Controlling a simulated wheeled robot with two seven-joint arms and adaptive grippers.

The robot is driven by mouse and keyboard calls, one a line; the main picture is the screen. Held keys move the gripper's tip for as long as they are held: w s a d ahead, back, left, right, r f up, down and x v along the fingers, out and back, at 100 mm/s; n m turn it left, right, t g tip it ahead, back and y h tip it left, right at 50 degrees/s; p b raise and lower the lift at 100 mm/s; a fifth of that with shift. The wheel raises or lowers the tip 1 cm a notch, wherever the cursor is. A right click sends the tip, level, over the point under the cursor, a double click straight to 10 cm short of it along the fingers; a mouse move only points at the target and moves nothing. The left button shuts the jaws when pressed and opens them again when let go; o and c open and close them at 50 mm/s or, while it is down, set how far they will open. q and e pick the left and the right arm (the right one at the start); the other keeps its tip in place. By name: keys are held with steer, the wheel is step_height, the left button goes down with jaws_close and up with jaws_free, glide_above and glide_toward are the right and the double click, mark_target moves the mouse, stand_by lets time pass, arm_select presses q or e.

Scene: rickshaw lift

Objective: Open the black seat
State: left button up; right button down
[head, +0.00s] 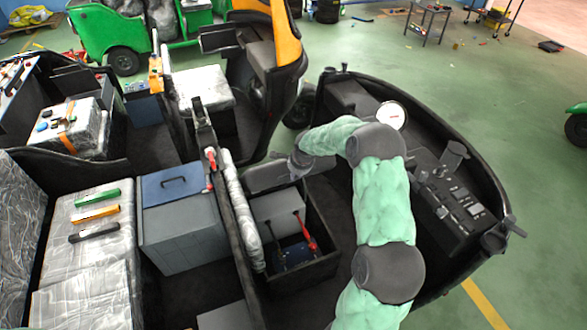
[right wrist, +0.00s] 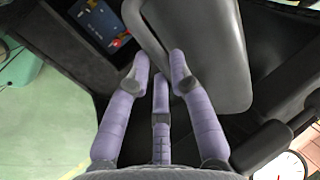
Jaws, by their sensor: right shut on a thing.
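The black seat (head: 268,178) is a dark grey pad in the middle of the vehicle in the head view. It stands raised and tilted over an open compartment (head: 322,268). My right gripper (head: 296,163) is at the upper right edge of the seat, shut on it. In the right wrist view the seat (right wrist: 205,50) shows as a large grey pad, with the fingers of my right gripper (right wrist: 160,66) at its near edge. Part of the grip is hidden in the head view. My left gripper is not in view.
A grey box (head: 278,213) and red-handled tools (head: 308,238) lie in the compartment. A partition with a padded backrest (head: 243,210) stands left of it. The dashboard (head: 450,195) and a round white dial (head: 391,115) are to the right.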

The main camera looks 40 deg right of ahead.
steer(key=shift+s, duration=0.1)
steer(key=c, duration=1.1)
jaws_free()
steer(key=v, duration=1.2)
